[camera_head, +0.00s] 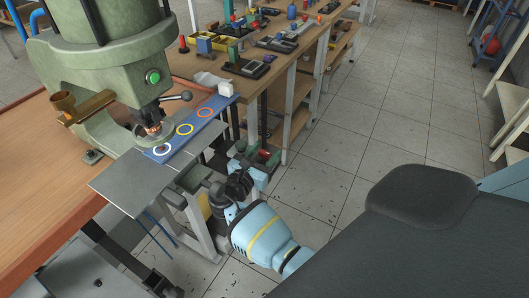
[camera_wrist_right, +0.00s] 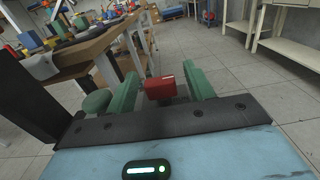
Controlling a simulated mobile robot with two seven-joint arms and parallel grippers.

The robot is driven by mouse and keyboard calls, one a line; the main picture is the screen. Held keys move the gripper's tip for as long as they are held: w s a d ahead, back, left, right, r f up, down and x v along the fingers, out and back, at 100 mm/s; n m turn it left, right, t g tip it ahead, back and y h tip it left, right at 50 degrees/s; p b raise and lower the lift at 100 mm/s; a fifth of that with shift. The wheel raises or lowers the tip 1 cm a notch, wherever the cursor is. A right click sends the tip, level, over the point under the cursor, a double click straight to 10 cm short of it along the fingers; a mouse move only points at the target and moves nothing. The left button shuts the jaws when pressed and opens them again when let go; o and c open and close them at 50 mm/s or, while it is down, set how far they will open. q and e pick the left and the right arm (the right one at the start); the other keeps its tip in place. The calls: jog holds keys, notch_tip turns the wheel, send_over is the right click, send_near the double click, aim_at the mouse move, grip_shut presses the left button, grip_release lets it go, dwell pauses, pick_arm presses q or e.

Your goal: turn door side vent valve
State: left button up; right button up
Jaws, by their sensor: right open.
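My right gripper (camera_head: 262,157) is open beside the front edge of the green press machine's bench, below the blue strip. In the right wrist view its two green fingers (camera_wrist_right: 162,88) stand apart, with a small red block-like part (camera_wrist_right: 160,88) showing between them. This red part looks like a valve handle, but I cannot tell for certain. I cannot tell whether the fingers touch it. In the head view the red part is small and partly hidden by the gripper. My left gripper is not in view.
The green press (camera_head: 115,65) with a green button stands on a wooden bench (camera_head: 45,165). A blue strip with coloured rings (camera_head: 205,113) and a metal plate (camera_head: 130,175) are in front of it. A cluttered workbench (camera_head: 283,68) stands behind.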

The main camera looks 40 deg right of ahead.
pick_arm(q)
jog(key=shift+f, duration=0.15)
pick_arm(e)
jog(key=v, duration=0.7)
jog(key=shift+a, duration=0.35)
jog(key=s+f+m+y+p, duration=0.55)
jog(key=s+f+y, duration=0.45)
jog(key=s+f, duration=0.6)
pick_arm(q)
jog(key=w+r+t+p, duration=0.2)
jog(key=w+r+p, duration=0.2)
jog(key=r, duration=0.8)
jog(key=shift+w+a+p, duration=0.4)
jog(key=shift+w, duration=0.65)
pick_arm(e)
jog(key=s+a+r+m+y, duration=0.2)
jog(key=s+r+m+y, duration=0.1)
jog(key=s+m, duration=0.2)
jog(key=s+a+r+m+t+y, duration=0.1)
jog(key=s+a+r+m+y, duration=0.1)
jog(key=s+m, duration=0.3)
jog(key=s+a+r+m+t+y, duration=0.1)
jog(key=s+a+r+m+y, duration=0.2)
jog(key=s, duration=0.6)
jog(key=shift+s+a+r+m+y, duration=0.25)
jog(key=shift+r+m+y, duration=0.1)
jog(key=shift+m, duration=0.6)
